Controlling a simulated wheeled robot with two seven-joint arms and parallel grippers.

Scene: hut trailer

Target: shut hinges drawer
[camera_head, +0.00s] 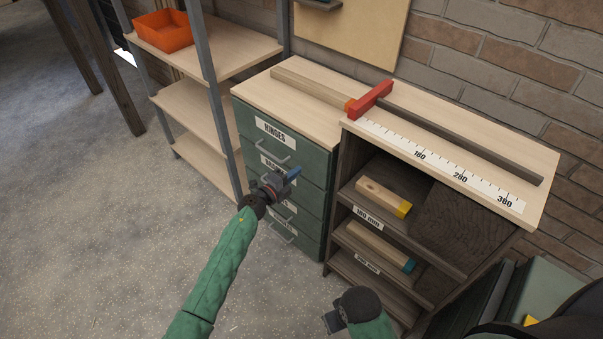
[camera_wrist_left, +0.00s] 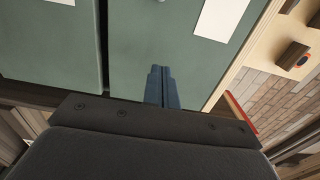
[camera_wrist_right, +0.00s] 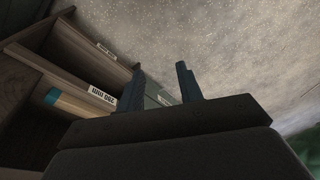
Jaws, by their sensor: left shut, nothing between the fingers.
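The hinges drawer (camera_head: 262,143) is the top drawer of a green drawer cabinet, with a white HINGES label and a bar handle (camera_head: 273,153). Its front looks about flush with the cabinet; I cannot tell whether a small gap is left. My left gripper (camera_head: 293,174) is shut and empty, in front of the drawer fronts, just below and right of that handle. It hides part of the lower labels. In the left wrist view its closed fingers (camera_wrist_left: 159,86) point at green fronts; contact is unclear. My right gripper (camera_wrist_right: 168,84) is open and empty, low before the wooden shelf unit.
Right of the cabinet stands a shelf unit (camera_head: 532,205) with wooden blocks inside and a ruler and a red stop (camera_head: 370,100) on top. On the left is an open rack (camera_head: 230,56) with an orange bin (camera_head: 163,31). The floor in front is clear.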

